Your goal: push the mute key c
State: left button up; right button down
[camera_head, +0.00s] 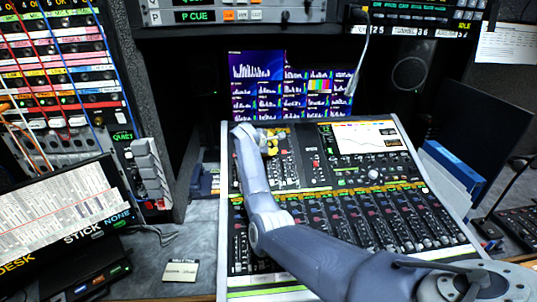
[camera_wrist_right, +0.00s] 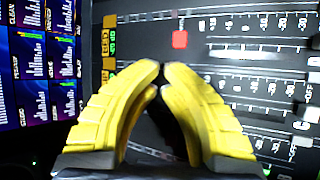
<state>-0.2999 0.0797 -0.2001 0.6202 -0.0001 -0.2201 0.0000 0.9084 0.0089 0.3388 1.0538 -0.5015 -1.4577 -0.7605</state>
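The mixing console (camera_head: 238,290) stands on the desk, its rows of keys and faders facing up. My right arm reaches across it from the lower right. My right gripper (camera_head: 270,141), with yellow fingers, is over the console's upper left part. In the right wrist view the right gripper (camera_wrist_right: 162,68) has its fingertips together with nothing between them. A red key (camera_wrist_right: 180,39) shows just beyond the fingertips, slightly right. I cannot read which key is mute key c, and contact with the panel cannot be told. My left gripper is not in view.
Monitor screens (camera_head: 257,72) stand behind the console. A blue box (camera_head: 452,165) and a black keyboard (camera_head: 519,222) are at right. A small card (camera_head: 181,270) lies on the desk.

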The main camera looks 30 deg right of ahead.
aim_at(272, 161)
jog(key=shift+w+d+f, duration=0.1)
jog(key=shift+w+f, duration=0.1)
jog(key=shift+f, duration=0.2)
dwell(0.6)
jog(key=shift+s+r, duration=0.1)
jog(key=shift+r, duration=0.1)
jog(key=shift+s+r, duration=0.25)
jog(key=shift+r, duration=0.35)
jog(key=shift+a+r, duration=0.1)
jog(key=shift+a, duration=0.1)
jog(key=shift+s+a+r, duration=0.15)
jog(key=shift+s+r, duration=0.2)
jog(key=shift+r, duration=0.55)
jog(key=shift+s+a+r, duration=0.2)
jog(key=shift+s+r, duration=0.15)
jog(key=shift+r, duration=0.55)
jog(key=shift+s+a+r, duration=0.15)
jog(key=shift+s+r, duration=0.2)
jog(key=shift+r, duration=0.55)
